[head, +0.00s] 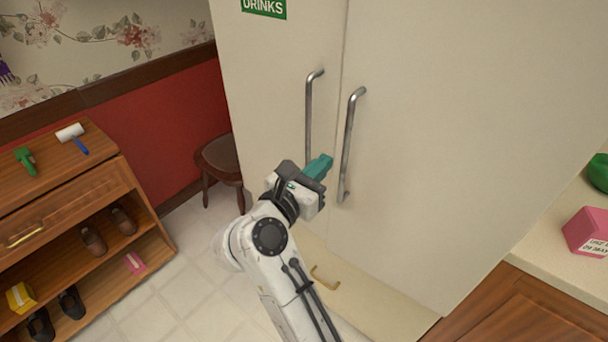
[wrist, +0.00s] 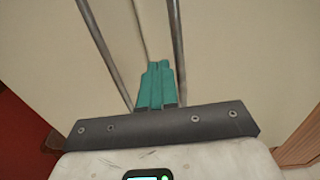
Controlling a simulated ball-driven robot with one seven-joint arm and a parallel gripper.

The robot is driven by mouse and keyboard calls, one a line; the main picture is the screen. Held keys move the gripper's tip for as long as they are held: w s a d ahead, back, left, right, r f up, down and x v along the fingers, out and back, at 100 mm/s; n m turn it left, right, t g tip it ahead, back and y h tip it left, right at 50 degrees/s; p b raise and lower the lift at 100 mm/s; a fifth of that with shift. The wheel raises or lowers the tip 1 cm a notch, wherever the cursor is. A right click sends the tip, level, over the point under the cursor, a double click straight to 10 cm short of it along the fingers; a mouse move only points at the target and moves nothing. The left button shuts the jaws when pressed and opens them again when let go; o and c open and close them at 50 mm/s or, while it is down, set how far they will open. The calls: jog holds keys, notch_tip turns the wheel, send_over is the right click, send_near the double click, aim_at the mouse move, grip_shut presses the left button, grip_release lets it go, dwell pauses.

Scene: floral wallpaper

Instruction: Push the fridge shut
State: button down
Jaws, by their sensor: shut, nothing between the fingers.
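The fridge (head: 440,130) is a tall cream unit with two side-by-side doors and a green "DRINKS" label (head: 264,8) on the left door. Each door has a vertical metal handle beside the middle seam, the left one (head: 309,112) and the right one (head: 349,140). The doors look flush or nearly so; I cannot tell if a small gap is left. My gripper (head: 320,166) is in front of the seam, low between the handles. Its teal fingers are together and empty. In the wrist view the fingertips (wrist: 159,66) point at the seam between both handles; contact is unclear.
A wooden shoe shelf (head: 85,190) with a lint roller (head: 72,135) on top stands left. A dark stool (head: 220,160) is beside the fridge. A counter (head: 540,245) with a pink box (head: 588,232) is at right. Tiled floor (head: 175,285) is clear at lower left.

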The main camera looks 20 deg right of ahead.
aim_at(341, 147)
jog(key=p+x, duration=0.1)
jog(key=x, duration=0.4)
jog(key=shift+w+d, duration=0.2)
jog(key=shift+d, duration=0.1)
jog(key=shift+w+d+f+m+g+h+b, duration=0.2)
jog(key=shift+w+d+m+g+h+b, duration=0.25)
jog(key=shift+w+d+b, duration=0.55)
jog(key=shift+r+g, duration=0.25)
jog(key=shift+r, duration=0.05)
jog(key=shift+d, duration=0.1)
